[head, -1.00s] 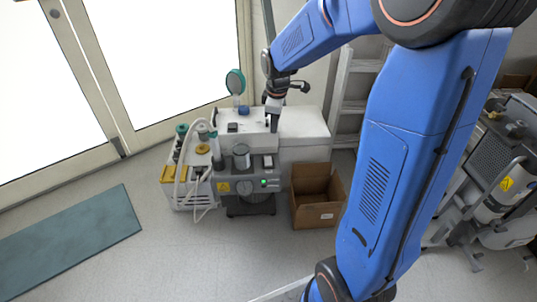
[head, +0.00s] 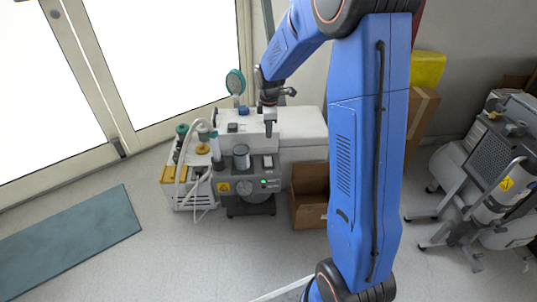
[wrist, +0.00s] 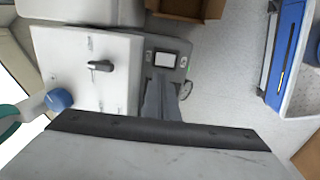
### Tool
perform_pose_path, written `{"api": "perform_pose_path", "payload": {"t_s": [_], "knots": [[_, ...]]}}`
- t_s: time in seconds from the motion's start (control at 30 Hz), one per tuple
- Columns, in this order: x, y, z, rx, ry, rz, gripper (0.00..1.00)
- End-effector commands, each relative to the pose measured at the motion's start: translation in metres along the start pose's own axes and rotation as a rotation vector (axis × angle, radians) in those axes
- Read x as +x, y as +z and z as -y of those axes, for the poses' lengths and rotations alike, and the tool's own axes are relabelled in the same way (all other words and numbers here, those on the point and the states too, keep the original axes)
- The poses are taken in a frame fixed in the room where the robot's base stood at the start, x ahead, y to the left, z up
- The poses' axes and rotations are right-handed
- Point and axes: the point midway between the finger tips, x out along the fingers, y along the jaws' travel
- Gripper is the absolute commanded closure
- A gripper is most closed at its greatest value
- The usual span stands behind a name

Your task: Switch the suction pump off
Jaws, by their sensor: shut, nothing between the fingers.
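A grey machine (head: 250,188) with a lit green lamp (head: 264,185) and a yellow warning label stands on the floor. Its panel, with a pale rectangular plate, shows in the wrist view (wrist: 183,50). A white unit (head: 255,143) stands behind it, with a dark lever or knob (wrist: 100,66) and a blue knob (wrist: 59,99) on top. The frames do not make clear which unit is the suction pump. My gripper (head: 269,131) is shut and empty, pointing down over the right part of the white unit, near the grey machine. Contact cannot be told.
A yellow-topped canister unit with hoses (head: 197,175) stands at left. An open cardboard box (head: 308,211) sits at right, partly behind my arm. A wheeled machine (head: 490,170) is far right. A dark mat (head: 70,240) lies on clear floor at left.

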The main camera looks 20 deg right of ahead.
Motion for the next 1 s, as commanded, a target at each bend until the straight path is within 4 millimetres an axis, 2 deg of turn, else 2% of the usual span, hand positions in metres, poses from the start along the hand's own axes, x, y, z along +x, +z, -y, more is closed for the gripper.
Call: {"api": "perform_pose_path", "payload": {"t_s": [0.13,0.27,0.8,1.0], "knots": [[0.005,0.000,0.000,0.000,-0.002,0.000,1.00],[0.019,0.000,0.001,0.000,-0.003,0.001,1.00],[0.111,0.001,0.001,0.000,-0.004,0.001,1.00],[0.132,0.000,0.000,0.001,-0.001,0.000,1.00]]}}
